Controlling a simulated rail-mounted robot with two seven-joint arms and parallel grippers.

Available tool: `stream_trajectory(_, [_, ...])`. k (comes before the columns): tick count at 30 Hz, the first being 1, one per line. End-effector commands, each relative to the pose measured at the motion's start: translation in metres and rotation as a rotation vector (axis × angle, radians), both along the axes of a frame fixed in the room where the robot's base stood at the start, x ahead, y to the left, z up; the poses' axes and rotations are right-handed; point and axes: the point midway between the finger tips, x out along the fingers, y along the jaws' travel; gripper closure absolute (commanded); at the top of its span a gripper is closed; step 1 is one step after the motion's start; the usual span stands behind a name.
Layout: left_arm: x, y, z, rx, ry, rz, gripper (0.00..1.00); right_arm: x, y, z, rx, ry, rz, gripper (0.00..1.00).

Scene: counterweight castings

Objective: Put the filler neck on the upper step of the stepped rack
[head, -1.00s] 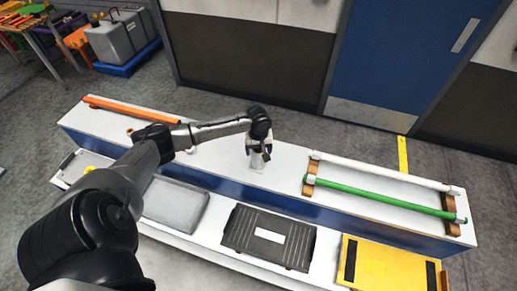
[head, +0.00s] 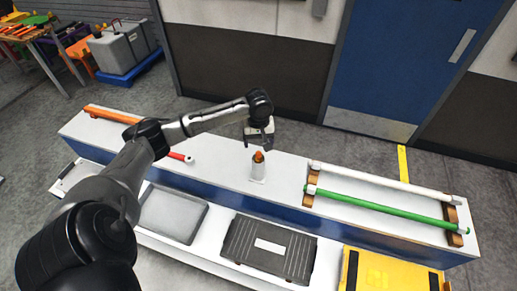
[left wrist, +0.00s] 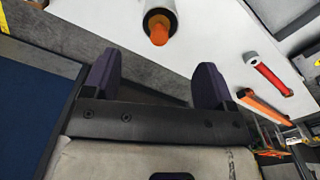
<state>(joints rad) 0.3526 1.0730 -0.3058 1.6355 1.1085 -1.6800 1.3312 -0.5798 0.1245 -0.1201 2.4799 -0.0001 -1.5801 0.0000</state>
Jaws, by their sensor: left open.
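A white cylinder with an orange top (head: 258,170), which appears to be the filler neck, stands upright on the white upper step of the stepped rack (head: 223,160). It also shows at the top of the left wrist view (left wrist: 160,22). My left gripper (head: 259,142) is open and empty, just behind and above it, apart from it. In the left wrist view the two dark fingers (left wrist: 153,78) are spread with nothing between them. My right gripper is not in view.
A red and white tube (head: 182,157) and an orange bar (head: 112,115) lie to the left on the upper step. White (head: 380,176) and green (head: 385,208) rods rest on wooden supports at right. Grey tray (head: 173,213), dark case (head: 268,250) and yellow case (head: 390,272) occupy the lower step.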

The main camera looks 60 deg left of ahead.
Motion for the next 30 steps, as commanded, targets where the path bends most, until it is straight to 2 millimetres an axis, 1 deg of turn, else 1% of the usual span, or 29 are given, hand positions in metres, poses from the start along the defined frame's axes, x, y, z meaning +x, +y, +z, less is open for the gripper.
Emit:
stream_trajectory(3, [0.000,-0.001,0.010,-0.001,0.000,-0.002,0.22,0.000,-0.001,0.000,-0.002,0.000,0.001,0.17])
stream_trajectory(5, [-0.001,-0.005,0.009,-0.001,0.002,-0.018,0.22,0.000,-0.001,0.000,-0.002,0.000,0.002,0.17])
stream_trajectory(7, [-0.004,-0.018,-0.003,-0.001,0.005,-0.075,0.22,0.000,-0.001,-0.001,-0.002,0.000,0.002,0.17])
stream_trajectory(8, [-0.007,-0.028,-0.012,-0.001,0.006,-0.116,0.22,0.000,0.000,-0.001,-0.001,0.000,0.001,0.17])
stream_trajectory(11, [-0.023,-0.075,-0.055,-0.005,0.003,-0.321,0.22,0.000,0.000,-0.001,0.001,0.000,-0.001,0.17])
stream_trajectory(12, [-0.034,-0.100,-0.074,-0.008,-0.008,-0.425,0.22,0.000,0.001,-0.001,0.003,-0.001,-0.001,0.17])
stream_trajectory(14, [-0.054,-0.140,-0.100,-0.014,-0.035,-0.585,0.22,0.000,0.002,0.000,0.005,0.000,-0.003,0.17])
stream_trajectory(15, [-0.070,-0.165,-0.114,-0.016,-0.058,-0.686,0.22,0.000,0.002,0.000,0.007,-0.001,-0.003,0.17])
stream_trajectory(17, [-0.093,-0.200,-0.128,-0.017,-0.101,-0.821,0.22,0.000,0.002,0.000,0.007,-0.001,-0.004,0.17])
stream_trajectory(18, [-0.109,-0.221,-0.134,-0.014,-0.131,-0.899,0.22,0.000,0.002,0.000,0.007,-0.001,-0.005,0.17])
stream_trajectory(21, [-0.146,-0.261,-0.138,0.010,-0.201,-1.053,0.22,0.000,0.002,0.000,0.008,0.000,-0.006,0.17])
stream_trajectory(24, [-0.177,-0.286,-0.132,0.052,-0.251,-1.154,0.22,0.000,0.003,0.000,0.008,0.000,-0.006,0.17])
stream_trajectory(27, [-0.200,-0.298,-0.123,0.098,-0.276,-1.217,0.22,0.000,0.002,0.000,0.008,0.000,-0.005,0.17])
stream_trajectory(30, [-0.217,-0.303,-0.114,0.140,-0.283,-1.253,0.22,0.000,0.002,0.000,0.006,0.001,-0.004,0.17])
